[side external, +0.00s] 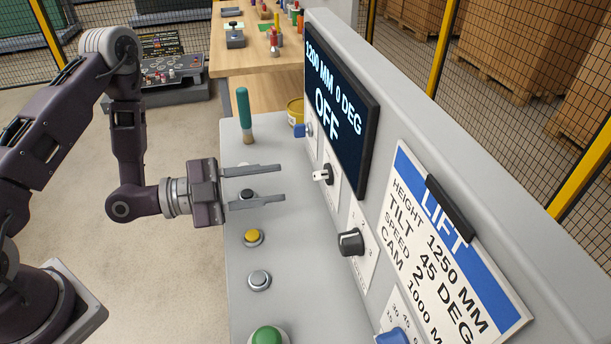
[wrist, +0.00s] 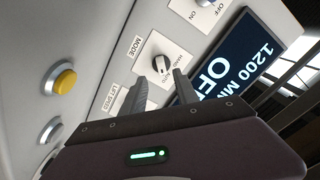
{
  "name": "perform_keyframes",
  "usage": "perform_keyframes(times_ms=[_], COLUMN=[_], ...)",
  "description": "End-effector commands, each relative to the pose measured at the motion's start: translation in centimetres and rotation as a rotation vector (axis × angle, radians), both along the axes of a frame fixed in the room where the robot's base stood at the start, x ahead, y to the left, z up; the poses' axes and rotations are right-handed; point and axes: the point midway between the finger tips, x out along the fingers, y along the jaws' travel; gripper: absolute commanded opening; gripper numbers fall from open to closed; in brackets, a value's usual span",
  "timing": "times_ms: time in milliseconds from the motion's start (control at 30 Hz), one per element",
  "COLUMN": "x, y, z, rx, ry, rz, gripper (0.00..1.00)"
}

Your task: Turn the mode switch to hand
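The mode switch is a black knob with a white front part on a pale plate on the upright panel. It shows in the side external view (side external: 328,174) and, beside the word MODE, in the wrist view (wrist: 163,45). HAND and AUTO marks are small on its plate; I cannot tell which one it points at. My gripper (side external: 282,182) is open and empty, its fingers level and pointing at the panel. The fingertips are short of the switch, apart from it.
A dark display (side external: 341,110) above reads 1200 MM 0 DEG OFF. A black speed knob (side external: 351,242) and a blue knob (side external: 392,336) are nearer on the panel. A yellow button (side external: 253,237) and a green button (side external: 268,338) are on the desk. A green-handled brush (side external: 244,112) stands behind my gripper.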

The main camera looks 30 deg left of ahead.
Motion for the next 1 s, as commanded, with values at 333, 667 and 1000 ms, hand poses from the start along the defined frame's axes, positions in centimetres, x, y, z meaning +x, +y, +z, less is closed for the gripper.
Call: perform_keyframes(times_ms=[333,667,1000], x=[3.9,4.9,4.9], y=[-4.0,-4.9,-4.9], z=[0.2,0.2,0.2], rx=[-0.014,-0.014,-0.014], ry=[-0.013,-0.009,-0.008], rz=[0.001,0.004,0.004], gripper=[0.36,0.36,0.00])
